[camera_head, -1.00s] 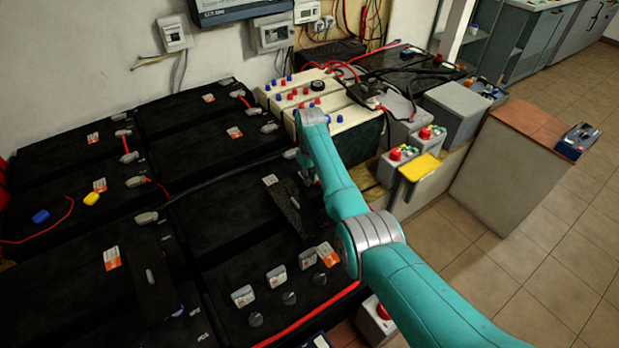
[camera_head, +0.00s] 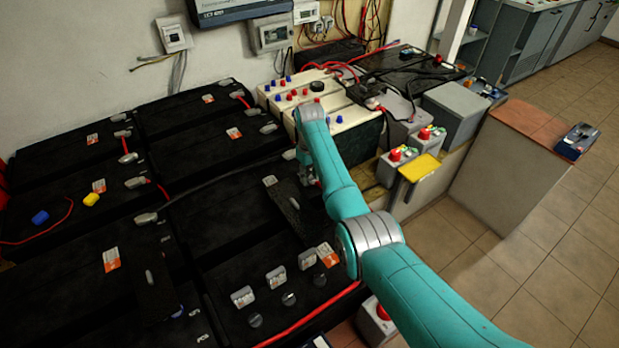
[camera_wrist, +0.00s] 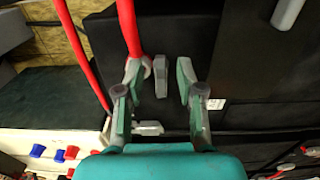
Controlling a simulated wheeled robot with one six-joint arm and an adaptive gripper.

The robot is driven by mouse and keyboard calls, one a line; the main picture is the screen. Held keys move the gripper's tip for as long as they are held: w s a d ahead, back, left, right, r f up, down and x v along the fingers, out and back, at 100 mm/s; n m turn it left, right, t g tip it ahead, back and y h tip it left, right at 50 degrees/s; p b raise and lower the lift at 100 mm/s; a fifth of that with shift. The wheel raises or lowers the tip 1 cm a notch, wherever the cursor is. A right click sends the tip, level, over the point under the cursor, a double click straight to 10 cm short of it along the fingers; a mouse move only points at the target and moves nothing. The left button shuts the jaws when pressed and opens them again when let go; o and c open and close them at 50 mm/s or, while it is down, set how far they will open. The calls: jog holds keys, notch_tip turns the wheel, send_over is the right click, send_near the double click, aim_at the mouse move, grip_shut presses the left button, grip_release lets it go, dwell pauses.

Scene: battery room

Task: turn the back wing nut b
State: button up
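In the wrist view my gripper (camera_wrist: 158,66) is open, with its two fingers apart. A small grey upright piece (camera_wrist: 161,82), which looks like a wing nut, stands between the fingers, with a gap to the right finger and close to the left one. A second grey piece (camera_wrist: 148,128) lies nearer the palm. I cannot tell from its looks which one is b. In the head view my gripper is mostly hidden behind my teal arm, over the black battery (camera_head: 225,215).
Red cables (camera_wrist: 80,50) run close to the left finger. In the head view, white batteries (camera_head: 345,118) with red and blue caps stand behind the arm. Grey boxes with red knobs (camera_head: 396,154) stand to the right. Open tiled floor (camera_head: 530,270) lies at the right.

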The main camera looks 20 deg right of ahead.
aim_at(310, 180)
notch_tip(310, 180, up, 10)
jog(key=shift+r, duration=0.25)
jog(key=shift+d, duration=0.1)
dwell(0.5)
